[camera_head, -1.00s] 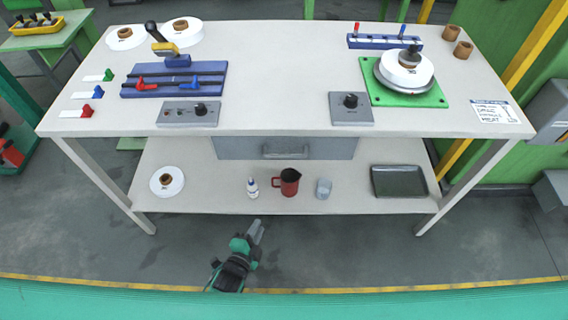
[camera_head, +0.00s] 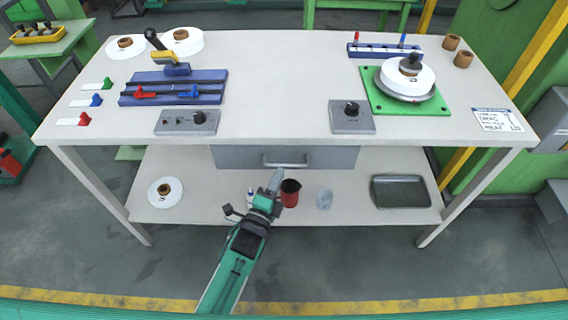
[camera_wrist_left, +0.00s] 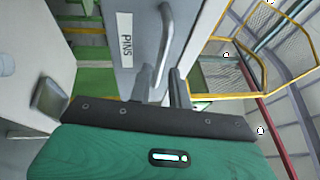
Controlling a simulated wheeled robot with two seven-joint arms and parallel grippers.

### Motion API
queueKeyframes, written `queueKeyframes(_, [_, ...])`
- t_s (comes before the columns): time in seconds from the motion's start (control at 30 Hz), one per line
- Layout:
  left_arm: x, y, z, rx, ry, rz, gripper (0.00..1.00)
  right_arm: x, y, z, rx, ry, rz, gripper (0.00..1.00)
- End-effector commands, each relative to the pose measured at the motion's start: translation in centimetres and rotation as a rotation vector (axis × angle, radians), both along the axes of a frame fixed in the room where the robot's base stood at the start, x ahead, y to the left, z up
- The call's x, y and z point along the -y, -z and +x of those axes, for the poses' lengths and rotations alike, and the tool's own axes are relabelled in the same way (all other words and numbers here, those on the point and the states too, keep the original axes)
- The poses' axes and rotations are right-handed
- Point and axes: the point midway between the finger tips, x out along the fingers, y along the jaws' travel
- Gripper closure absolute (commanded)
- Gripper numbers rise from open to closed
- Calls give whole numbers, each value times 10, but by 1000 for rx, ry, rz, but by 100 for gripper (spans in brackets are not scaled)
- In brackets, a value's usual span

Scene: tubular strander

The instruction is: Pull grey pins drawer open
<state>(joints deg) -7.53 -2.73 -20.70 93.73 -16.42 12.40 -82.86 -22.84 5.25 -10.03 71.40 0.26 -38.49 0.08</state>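The grey drawer (camera_head: 232,157) hangs under the tabletop, its front flush and closed in the head view. Its bar handle (camera_head: 287,164) is in the middle of the front. In the left wrist view the drawer front carries a white "PINS" label (camera_wrist_left: 126,40), and the handle (camera_wrist_left: 164,45) stands ahead of the fingers. My left gripper (camera_head: 275,180) is just below and in front of the handle. In the left wrist view its two fingers (camera_wrist_left: 161,84) are apart with a gap between them, and the handle's near end lines up with that gap. Contact cannot be told. My right gripper is out of view.
My left arm passes in front of the shelf and partly hides a small bottle. The floor before the table is clear.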

Motion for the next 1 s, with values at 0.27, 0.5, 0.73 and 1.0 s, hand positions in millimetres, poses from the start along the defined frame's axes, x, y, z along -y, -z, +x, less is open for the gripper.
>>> queueKeyframes(0.27, [15, -7, 35, 1, 0, -1, 81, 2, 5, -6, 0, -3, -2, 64])
queueKeyframes(0.5, [18, -8, 43, 0, 0, 0, 81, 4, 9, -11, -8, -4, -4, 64])
queueKeyframes(0.73, [18, -8, 42, -1, 0, 0, 86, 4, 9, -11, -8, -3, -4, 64])
queueKeyframes(1.0, [18, -7, 42, -1, 0, 0, 100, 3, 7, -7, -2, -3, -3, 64])
